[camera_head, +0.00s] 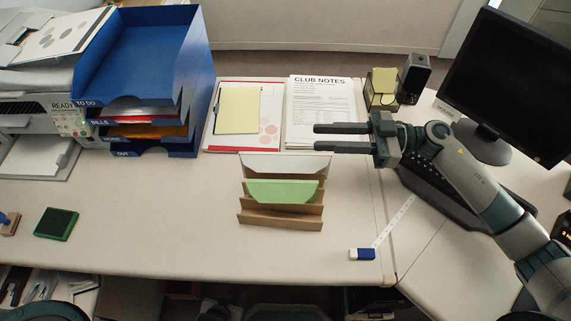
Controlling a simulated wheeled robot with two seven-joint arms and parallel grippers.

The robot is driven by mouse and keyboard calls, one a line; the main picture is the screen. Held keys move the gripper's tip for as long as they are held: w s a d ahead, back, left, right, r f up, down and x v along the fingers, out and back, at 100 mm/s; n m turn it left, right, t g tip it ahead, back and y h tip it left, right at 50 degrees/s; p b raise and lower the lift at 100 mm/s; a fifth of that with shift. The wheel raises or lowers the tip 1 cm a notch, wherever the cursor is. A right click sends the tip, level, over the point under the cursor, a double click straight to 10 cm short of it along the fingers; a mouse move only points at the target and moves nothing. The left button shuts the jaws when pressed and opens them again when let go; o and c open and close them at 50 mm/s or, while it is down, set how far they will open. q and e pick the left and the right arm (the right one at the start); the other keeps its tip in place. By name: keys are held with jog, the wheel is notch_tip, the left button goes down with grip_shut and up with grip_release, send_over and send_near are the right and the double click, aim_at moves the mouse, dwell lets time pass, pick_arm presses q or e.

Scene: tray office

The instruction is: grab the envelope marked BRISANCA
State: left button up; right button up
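No marking reading BRISANCA is legible. A brown letter rack (281,222) stands on the desk near the middle. A white envelope (285,165) stands in its back slot, and a green envelope (282,190) stands in front of it. Any writing on them cannot be read. My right gripper (312,138) reaches in from the right, above and behind the rack, with its fingers pointing left. The two fingers are apart with nothing between them. My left gripper is not in view.
Blue stacked trays (192,85) hold papers at the back left, beside a printer (32,115). CLUB NOTES papers (320,95) and a yellow pad (238,110) lie behind the rack. A monitor (510,85) and keyboard (440,195) are right.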

send_near(293, 158)
jog(key=shift+w+a+f, duration=0.1)
jog(key=shift+w+a, duration=0.05)
jog(key=shift+a, duration=0.5)
jog(key=shift+w+a, duration=0.1)
jog(key=shift+a, duration=0.5)
jog(key=shift+s+a+p, duration=0.1)
jog(key=shift+a+p, duration=0.25)
jog(key=shift+a, duration=0.5)
jog(key=shift+a+f, duration=0.15)
jog(key=shift+a, duration=0.25)
pick_arm(q)
jog(key=shift+w+d+r+t, duration=0.25)
jog(key=shift+d+r+t, duration=0.05)
